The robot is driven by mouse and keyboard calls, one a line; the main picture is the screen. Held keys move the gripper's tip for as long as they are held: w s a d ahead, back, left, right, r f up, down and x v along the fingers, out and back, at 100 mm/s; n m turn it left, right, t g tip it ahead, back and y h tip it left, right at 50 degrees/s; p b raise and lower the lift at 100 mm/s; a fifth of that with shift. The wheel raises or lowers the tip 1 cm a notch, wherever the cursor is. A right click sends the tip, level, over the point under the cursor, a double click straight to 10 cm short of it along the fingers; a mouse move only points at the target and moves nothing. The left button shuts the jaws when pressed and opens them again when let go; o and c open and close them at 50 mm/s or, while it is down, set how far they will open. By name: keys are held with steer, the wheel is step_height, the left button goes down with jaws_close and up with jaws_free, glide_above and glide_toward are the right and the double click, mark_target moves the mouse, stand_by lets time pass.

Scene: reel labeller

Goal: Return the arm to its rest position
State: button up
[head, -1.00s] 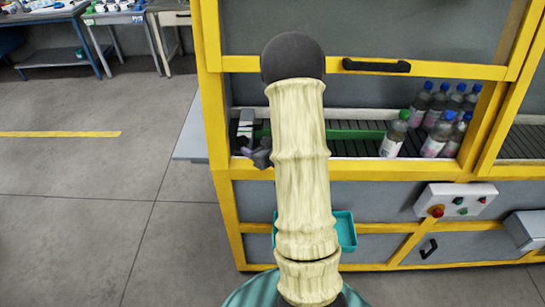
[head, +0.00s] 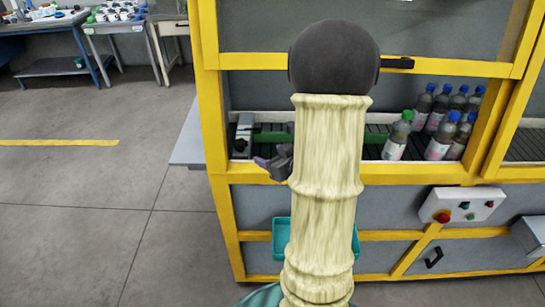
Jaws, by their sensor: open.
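My arm, in a pale ribbed cover with a dark round joint on top, stands upright in the middle of the head view. My gripper (head: 274,163) shows partly at the left of the arm, in front of the lower edge of the machine's opening. It is open, and I see nothing held in it. The rest of the gripper and the wrist are hidden behind the arm.
The yellow-framed machine (head: 212,120) stands close ahead. Several bottles (head: 398,136) stand inside its opening on the right. A teal tray (head: 281,238) is partly hidden behind my arm. A control box (head: 461,204) is at right. Floor at left is clear.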

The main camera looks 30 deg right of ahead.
steer(key=shift+w+a, duration=0.1)
stand_by(0.3)
steer(key=s+a+f+g, duration=0.1)
steer(key=s+a+g, duration=0.4)
steer(key=a, duration=0.4)
steer(key=s+a+f+g+h, duration=0.1)
steer(key=s+a+g, duration=0.4)
steer(key=a, duration=0.4)
steer(key=shift+s+f+m+g, duration=0.2)
steer(key=shift+m+g, duration=0.2)
